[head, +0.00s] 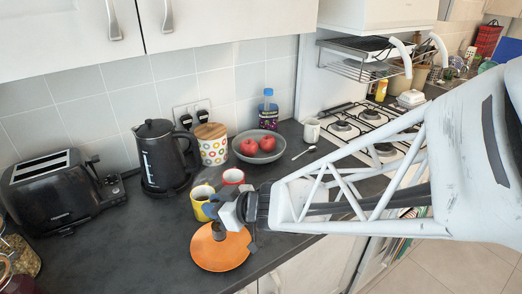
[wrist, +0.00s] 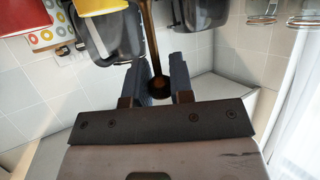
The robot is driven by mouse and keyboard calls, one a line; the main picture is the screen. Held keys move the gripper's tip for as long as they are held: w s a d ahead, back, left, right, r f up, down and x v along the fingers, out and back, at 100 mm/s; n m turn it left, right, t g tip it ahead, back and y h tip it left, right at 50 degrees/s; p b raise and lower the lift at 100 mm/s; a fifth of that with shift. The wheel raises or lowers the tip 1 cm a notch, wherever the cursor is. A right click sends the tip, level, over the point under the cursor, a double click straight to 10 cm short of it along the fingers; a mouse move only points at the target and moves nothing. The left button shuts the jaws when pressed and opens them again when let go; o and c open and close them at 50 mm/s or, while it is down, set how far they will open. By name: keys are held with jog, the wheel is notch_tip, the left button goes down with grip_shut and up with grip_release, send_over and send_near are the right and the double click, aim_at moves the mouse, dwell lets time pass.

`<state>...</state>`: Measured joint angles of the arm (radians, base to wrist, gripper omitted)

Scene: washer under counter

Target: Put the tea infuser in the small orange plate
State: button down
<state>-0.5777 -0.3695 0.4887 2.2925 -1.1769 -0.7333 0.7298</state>
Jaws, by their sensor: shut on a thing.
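The small orange plate (head: 208,262) lies flat on the dark counter near its front edge. My gripper (head: 230,226) is above the plate, reaching in from the right. It is shut on the tea infuser (head: 218,231), a small dark brown piece that shows over the plate in the head view. In the wrist view the tea infuser (wrist: 158,87) has its dark round end between the fingers of my gripper (wrist: 158,80), with a thin brown stem running up. I cannot tell whether it touches the plate.
A yellow mug (head: 201,203) stands just behind the plate, with a red mug (head: 232,178) behind it. A black kettle (head: 160,155), a toaster (head: 65,190) and a grey bowl (head: 270,153) with red apples stand farther back. Counter left of the plate is clear.

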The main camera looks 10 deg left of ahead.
jog(key=shift+f, duration=1.75)
jog(key=shift+f, duration=0.1)
jog(key=c, duration=1)
grip_release()
jog(key=v, duration=1.2)
